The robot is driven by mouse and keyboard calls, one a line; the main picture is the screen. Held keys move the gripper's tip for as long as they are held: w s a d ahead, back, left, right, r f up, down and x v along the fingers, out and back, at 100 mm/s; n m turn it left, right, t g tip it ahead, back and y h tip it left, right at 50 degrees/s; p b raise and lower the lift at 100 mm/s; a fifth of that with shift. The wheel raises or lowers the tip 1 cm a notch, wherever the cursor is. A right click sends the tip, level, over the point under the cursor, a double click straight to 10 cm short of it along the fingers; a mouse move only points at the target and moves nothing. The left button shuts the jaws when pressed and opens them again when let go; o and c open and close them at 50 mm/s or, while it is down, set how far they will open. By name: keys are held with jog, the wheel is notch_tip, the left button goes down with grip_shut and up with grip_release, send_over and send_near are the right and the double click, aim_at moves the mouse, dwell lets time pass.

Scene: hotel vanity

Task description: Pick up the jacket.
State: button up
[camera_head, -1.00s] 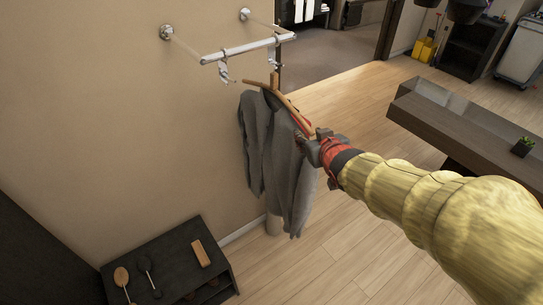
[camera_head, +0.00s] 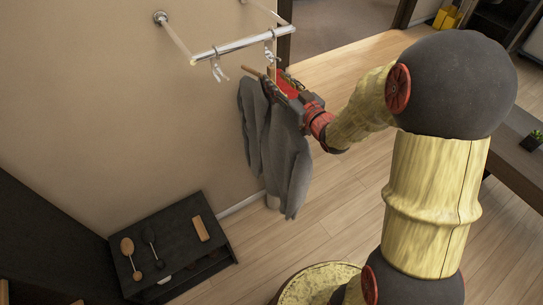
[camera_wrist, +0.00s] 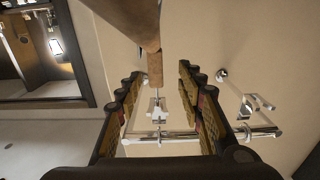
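The grey jacket (camera_head: 277,150) hangs below the wall rail on a wooden hanger (camera_head: 253,71). My gripper (camera_head: 284,84) is at the top of the jacket, by the hanger, and covers much of it. In the wrist view, my gripper (camera_wrist: 158,75) has its two fingers apart. The brown wooden hanger (camera_wrist: 154,66) shows between them, with gaps on both sides. The jacket's cloth cannot be made out in the wrist view. How the hanger meets the hook is hidden.
A metal rail (camera_head: 230,48) with hooks (camera_head: 218,70) sticks out from the wall just above my gripper. A low dark shelf unit (camera_head: 178,232) with brushes stands below left. A dark table (camera_head: 515,160) is at the right. The floor between is clear.

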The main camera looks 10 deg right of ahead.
aim_at(273, 75)
jog(key=shift+d+p+x, duration=0.15)
jog(key=shift+p+x, duration=0.15)
jog(key=shift+x, duration=0.9)
jog(key=shift+d+p+x, duration=0.2)
jog(key=shift+p+x, duration=0.1)
jog(key=shift+x, duration=0.85)
jog(key=shift+w+f, duration=0.1)
jog(key=c, duration=0.3)
grip_shut()
